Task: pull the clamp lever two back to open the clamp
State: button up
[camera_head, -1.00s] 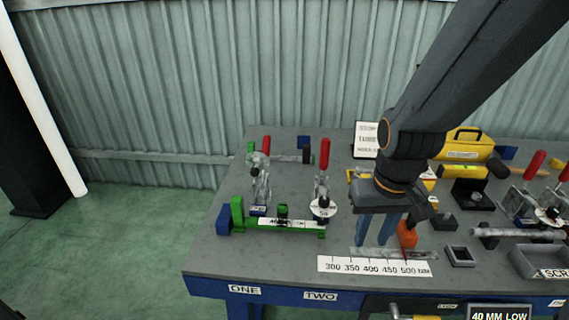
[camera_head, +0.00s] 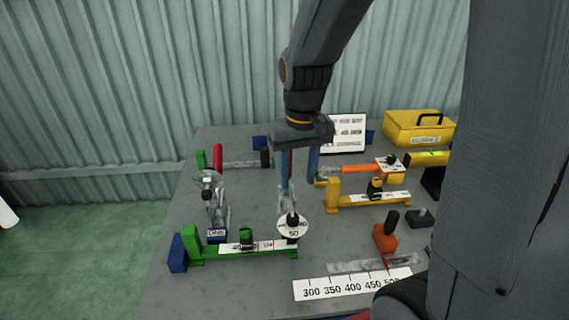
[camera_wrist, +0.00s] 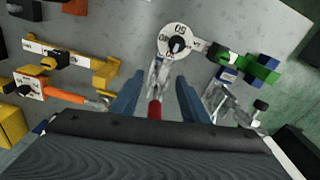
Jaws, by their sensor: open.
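Clamp two (camera_head: 283,203) is the metal toggle clamp in the middle of the bench, with a round white disc (camera_head: 292,229) at its front. Its red lever is mostly hidden behind my gripper in the head view. In the wrist view the red lever (camera_wrist: 155,110) shows between my two blue fingers, and the clamp's metal body (camera_wrist: 158,76) lies beyond it. My gripper (camera_head: 299,180) is open and points down around the lever, with a finger on either side. I cannot tell whether either finger touches it. My gripper also shows in the wrist view (camera_wrist: 157,98).
Clamp one (camera_head: 210,202), with its own upright red lever (camera_head: 217,157), stands left of clamp two. A green fixture (camera_head: 225,253) lies in front of both. A yellow fixture (camera_head: 350,200), an orange-handled tool (camera_head: 358,169) and a yellow case (camera_head: 418,127) are to the right.

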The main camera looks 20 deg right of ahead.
jog(key=shift+g, duration=0.4)
jog(key=w+r, duration=0.1)
jog(key=w, duration=0.2)
jog(key=w+r, duration=0.1)
jog(key=w, duration=0.2)
jog(key=w+r, duration=0.1)
jog(key=w, duration=0.2)
jog(key=shift+r, duration=0.3)
jog(key=shift+f+p, duration=0.6)
jog(key=shift+f, duration=3.2)
grip_shut()
